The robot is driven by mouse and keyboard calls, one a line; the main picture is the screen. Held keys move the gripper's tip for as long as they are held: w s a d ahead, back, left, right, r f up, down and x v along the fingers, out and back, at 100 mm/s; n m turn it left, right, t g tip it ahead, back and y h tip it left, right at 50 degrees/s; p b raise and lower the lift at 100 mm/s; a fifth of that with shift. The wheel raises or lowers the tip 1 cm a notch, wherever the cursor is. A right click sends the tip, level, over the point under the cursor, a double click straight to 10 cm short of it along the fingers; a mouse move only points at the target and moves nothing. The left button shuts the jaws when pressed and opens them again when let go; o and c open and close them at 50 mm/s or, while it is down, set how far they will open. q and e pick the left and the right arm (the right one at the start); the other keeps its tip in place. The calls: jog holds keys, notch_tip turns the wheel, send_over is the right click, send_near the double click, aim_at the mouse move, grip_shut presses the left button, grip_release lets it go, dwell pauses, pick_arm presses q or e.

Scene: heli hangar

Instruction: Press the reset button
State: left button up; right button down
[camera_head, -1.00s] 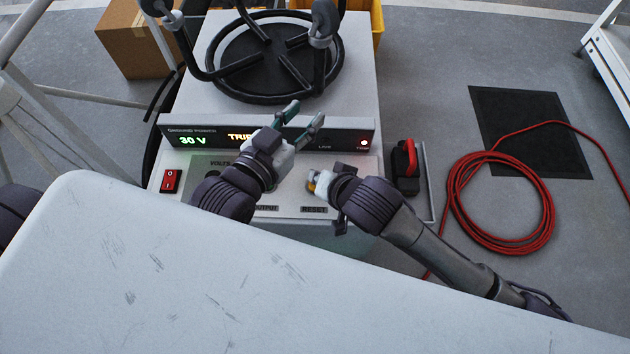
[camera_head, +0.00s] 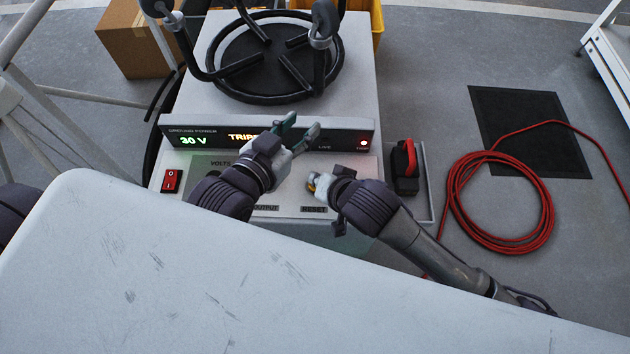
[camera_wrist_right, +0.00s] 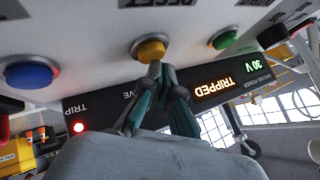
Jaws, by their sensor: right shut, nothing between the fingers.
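The yellow button (camera_wrist_right: 150,48) sits in a pale ring under the upside-down RESET label (camera_wrist_right: 166,3) in the right wrist view. My right gripper (camera_wrist_right: 155,70) is shut and empty, its fingertips right at the button's lower edge; I cannot tell whether they press it. In the head view my right gripper (camera_head: 312,184) is over the panel above the RESET label (camera_head: 314,210), and hides most of the button. My left gripper (camera_head: 301,124) is open and empty, in front of the display. The display (camera_wrist_right: 215,88) reads TRIPPED and 30 V, with a red light (camera_wrist_right: 78,127) lit.
A blue button (camera_wrist_right: 30,73) and a green button (camera_wrist_right: 222,39) flank the yellow one. A red rocker switch (camera_head: 171,181) is at the panel's left. A red-handled connector (camera_head: 408,165) stands right of the unit. A white surface (camera_head: 200,270) fills the foreground. Red cable (camera_head: 500,240) lies coiled at right.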

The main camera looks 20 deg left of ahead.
pick_arm(q)
jog(key=shift+s+f, duration=0.1)
jog(key=shift+f, duration=0.1)
pick_arm(e)
jog(key=shift+f, duration=0.4)
dwell(0.4)
jog(key=shift+r+p, duration=0.4)
jog(key=shift+p, duration=0.2)
jog(key=shift+r+p, duration=0.25)
jog(key=shift+p, duration=0.1)
pick_arm(q)
jog(key=s+a+f+g+y, duration=0.2)
jog(key=s+a+f+g, duration=0.1)
jog(key=s+f+g, duration=0.3)
jog(key=shift+s+f+g+p, duration=0.35)
jog(key=shift+s+f, duration=0.3)
jog(key=shift+f, duration=0.25)
pick_arm(e)
jog(key=shift+r, duration=0.2)
pick_arm(q)
jog(key=shift+s+a, duration=0.1)
pick_arm(e)
jog(key=shift+r, duration=0.1)
